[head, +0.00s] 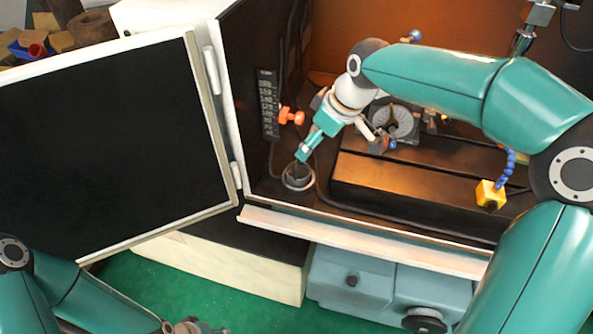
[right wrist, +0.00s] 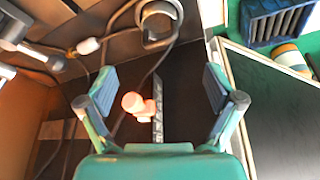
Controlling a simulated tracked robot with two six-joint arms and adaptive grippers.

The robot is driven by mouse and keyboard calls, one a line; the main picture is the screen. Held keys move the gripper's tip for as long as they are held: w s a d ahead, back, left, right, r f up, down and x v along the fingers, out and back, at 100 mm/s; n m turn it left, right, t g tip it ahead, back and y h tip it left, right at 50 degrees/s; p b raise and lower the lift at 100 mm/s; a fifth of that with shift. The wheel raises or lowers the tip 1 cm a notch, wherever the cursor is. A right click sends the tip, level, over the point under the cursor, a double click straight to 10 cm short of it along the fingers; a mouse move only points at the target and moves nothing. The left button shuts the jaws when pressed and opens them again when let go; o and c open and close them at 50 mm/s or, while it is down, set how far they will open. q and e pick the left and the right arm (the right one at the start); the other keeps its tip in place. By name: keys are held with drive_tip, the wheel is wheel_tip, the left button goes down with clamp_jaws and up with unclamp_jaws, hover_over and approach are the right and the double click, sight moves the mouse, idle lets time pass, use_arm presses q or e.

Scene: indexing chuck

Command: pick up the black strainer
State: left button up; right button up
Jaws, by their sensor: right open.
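What looks like the black strainer (head: 298,179) is a small dark round piece inside a pale grey ring at the front left corner of the machine's floor. My right gripper (head: 303,156) is just above it in the head view and covers part of it. In the right wrist view the right gripper (right wrist: 150,80) is open with nothing between its fingers. The grey ring (right wrist: 159,42) shows at the top there, beyond the fingertips; the strainer is not clear in that view. My left gripper (head: 197,326) is at the bottom edge, mostly cut off.
An orange knob (head: 291,116) stands beside a black marked strip (head: 268,103) on the left wall. The round chuck (head: 391,121) is behind my right gripper. The open door (head: 105,150) is at left. A yellow block (head: 490,194) with a blue hose is at right.

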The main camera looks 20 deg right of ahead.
drive_tip(key=x, duration=0.8)
drive_tip(key=shift+d+f, duration=0.15)
drive_tip(key=shift+d, duration=0.25)
drive_tip(key=shift+a+p+x, duration=0.15)
drive_tip(key=shift+p+x, duration=0.05)
drive_tip(key=shift+x, duration=1.15)
drive_tip(key=shift+a+p+x, duration=0.15)
drive_tip(key=shift+p+x, duration=0.05)
drive_tip(key=shift+x, duration=1.1)
drive_tip(key=shift+c, duration=0.3)
drive_tip(key=c, duration=1.2)
